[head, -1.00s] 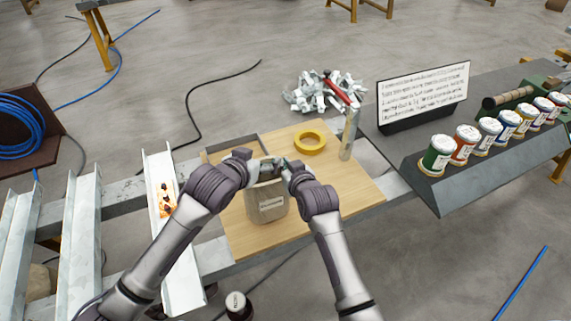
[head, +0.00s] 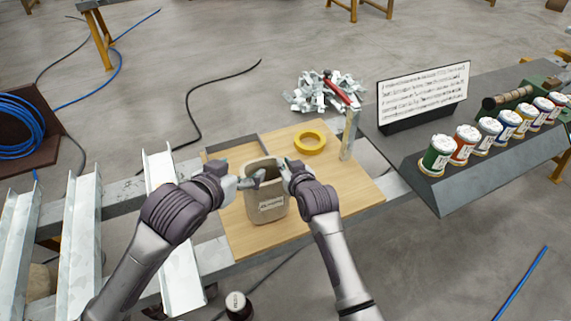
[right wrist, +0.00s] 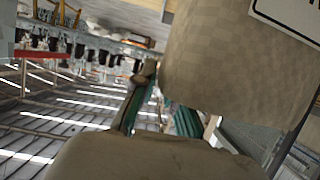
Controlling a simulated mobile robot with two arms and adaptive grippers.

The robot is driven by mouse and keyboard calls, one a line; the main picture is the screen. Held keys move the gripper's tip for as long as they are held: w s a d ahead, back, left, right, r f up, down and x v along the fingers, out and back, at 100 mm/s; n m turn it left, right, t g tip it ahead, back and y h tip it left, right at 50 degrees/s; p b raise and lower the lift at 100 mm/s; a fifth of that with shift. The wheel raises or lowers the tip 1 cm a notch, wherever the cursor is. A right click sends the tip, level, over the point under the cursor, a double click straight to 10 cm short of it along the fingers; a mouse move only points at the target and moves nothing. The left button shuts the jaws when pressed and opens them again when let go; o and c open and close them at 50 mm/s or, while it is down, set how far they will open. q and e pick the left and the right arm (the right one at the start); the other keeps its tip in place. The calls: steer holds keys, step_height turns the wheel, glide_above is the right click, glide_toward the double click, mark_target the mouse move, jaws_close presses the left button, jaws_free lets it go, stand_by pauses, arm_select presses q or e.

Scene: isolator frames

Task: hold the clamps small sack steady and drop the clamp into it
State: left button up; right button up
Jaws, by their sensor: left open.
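The clamps small sack (head: 266,207), beige with a white label, stands upright and open-topped on the wooden board (head: 335,195). My left gripper (head: 252,179) is open at the left side of the sack's rim, with no clamp visible in it. My right gripper (head: 286,168) is at the right side of the rim and appears shut on it. In the right wrist view the sack's cloth (right wrist: 235,60) fills the top right and the bottom, around the fingers. I see no single clamp; the sack's inside is dark and its contents are hidden.
A yellow tape roll (head: 309,143) and an upright metal piece (head: 349,135) are on the board behind the sack. A pile of metal parts (head: 318,95) lies beyond. A sign (head: 423,95) and several labelled jars (head: 437,155) stand at right. Metal channels (head: 80,240) lie at left.

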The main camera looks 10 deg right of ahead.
steer(key=o, duration=0.3)
